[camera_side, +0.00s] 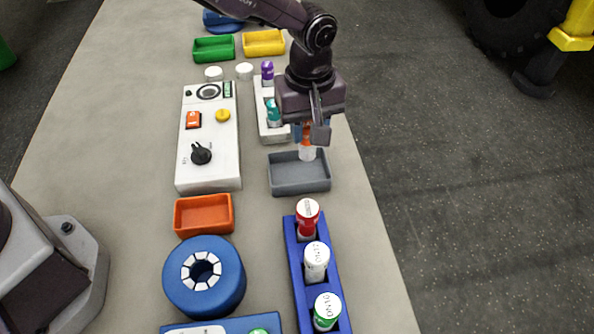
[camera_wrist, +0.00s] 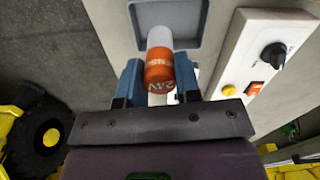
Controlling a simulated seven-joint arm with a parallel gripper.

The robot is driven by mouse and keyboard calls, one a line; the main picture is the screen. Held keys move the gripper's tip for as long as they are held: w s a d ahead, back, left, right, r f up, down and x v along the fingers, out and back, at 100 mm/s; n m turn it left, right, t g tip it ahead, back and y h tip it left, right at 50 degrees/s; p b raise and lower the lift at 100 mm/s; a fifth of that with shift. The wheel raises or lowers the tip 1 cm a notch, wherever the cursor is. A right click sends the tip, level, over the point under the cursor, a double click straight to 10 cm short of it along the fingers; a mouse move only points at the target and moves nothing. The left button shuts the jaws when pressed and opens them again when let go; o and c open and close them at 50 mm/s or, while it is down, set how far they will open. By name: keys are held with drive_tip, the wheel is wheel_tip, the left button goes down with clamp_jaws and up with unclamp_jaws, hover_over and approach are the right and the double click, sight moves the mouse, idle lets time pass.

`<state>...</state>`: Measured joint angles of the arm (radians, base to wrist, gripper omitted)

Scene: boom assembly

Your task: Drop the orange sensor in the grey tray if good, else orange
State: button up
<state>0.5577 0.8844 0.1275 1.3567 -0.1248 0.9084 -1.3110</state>
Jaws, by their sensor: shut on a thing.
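My gripper (camera_side: 314,130) is shut on the orange sensor (camera_side: 307,140), which has an orange body and a white lower end. In the wrist view the sensor (camera_wrist: 159,66) sits between the blue fingers of my gripper (camera_wrist: 158,82), with part of some lettering showing. The sensor is held above the far right part of the grey tray (camera_side: 299,187), which looks empty. In the wrist view the grey tray (camera_wrist: 199,18) lies beyond the sensor. The orange tray (camera_side: 204,229) is empty, nearer and to the left.
A white panel (camera_side: 209,170) with a black knob, orange switch and yellow button stands left of the grey tray. A blue rack (camera_side: 293,252) holds red, white and green sensors. A white rack (camera_side: 262,110) holds purple and teal ones. Green (camera_side: 214,56) and yellow trays (camera_side: 263,49) are at the back.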

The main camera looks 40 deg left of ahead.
sight(307, 154)
drive_tip(key=shift+f, duration=3.4)
drive_tip(key=o, duration=1)
drive_tip(key=shift+o, duration=0.2)
wheel_tip(307, 154, up, 13)
